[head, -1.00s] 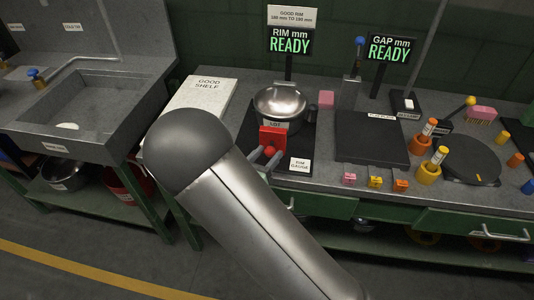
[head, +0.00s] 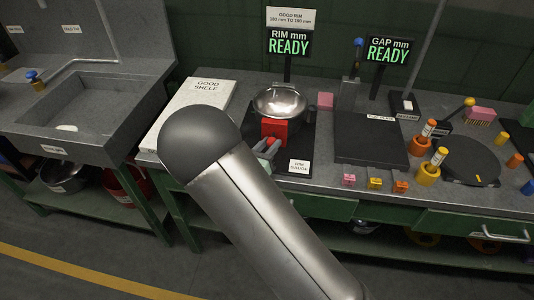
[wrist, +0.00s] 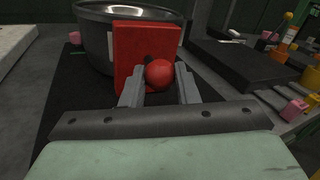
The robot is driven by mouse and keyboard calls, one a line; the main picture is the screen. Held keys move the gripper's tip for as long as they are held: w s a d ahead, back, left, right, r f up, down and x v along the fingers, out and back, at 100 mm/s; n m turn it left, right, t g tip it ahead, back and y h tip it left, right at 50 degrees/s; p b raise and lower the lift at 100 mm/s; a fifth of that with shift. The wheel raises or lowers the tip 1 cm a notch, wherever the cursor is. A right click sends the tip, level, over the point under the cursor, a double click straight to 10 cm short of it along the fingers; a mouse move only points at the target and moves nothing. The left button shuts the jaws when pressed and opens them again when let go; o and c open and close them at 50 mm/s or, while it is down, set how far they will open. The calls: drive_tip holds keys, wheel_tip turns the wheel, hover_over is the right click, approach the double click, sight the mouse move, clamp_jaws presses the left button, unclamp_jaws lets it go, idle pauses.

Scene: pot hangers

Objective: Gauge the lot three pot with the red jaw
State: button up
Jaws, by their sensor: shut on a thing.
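The metal pot (head: 280,101) stands upright on the black rim gauge plate (head: 307,140), and it also shows in the wrist view (wrist: 95,40). The red jaw (head: 275,128) is an upright block in front of the pot and hides part of its side; I cannot tell whether they touch. My gripper (wrist: 159,86) is shut on the jaw's red ball knob (wrist: 159,73), one finger on each side. In the head view my gripper (head: 267,148) is partly hidden by my arm. The rim display (head: 289,42) reads READY.
The good shelf (head: 201,105) is a clear white board left of the gauge, beside the sink (head: 75,108). A pink block (head: 325,100) is behind right of the pot. The gap gauge plate (head: 369,140) and several coloured pieces lie to the right.

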drive_tip(key=o, duration=0.9)
drive_tip(key=b+v, duration=0.1)
drive_tip(key=v, duration=1.6)
drive_tip(key=shift+s+a+b, duration=0.15)
drive_tip(key=shift+s+b, duration=0.05)
drive_tip(key=shift+b, duration=0.2)
drive_tip(key=s+d+r+m+g+h, duration=0.1)
drive_tip(key=s+d+r+m+g, duration=0.1)
drive_tip(key=d+m+g, duration=0.65)
drive_tip(key=s+d+r+m+g+h, duration=0.15)
drive_tip(key=d+m+g, duration=0.3)
drive_tip(key=d, duration=0.65)
drive_tip(key=s+d+r+m+y, duration=0.1)
drive_tip(key=s+m+y, duration=0.2)
drive_tip(key=m, duration=0.3)
drive_tip(key=s+d+r+m+g+y+p, duration=0.1)
drive_tip(key=s+m+y, duration=0.3)
drive_tip(key=m+y, duration=0.1)
drive_tip(key=s+d+r+m+y, duration=0.1)
drive_tip(key=s+r+m+y, duration=0.1)
drive_tip(key=s+m+y, duration=0.2)
drive_tip(key=shift+s+d+r+m+g+p, duration=0.1)
drive_tip(key=shift+m+g+p, duration=0.1)
drive_tip(key=shift+m, duration=0.75)
drive_tip(key=shift+d+m+g+p, duration=0.15)
drive_tip(key=shift+m+g, duration=0.05)
drive_tip(key=shift+m, duration=0.75)
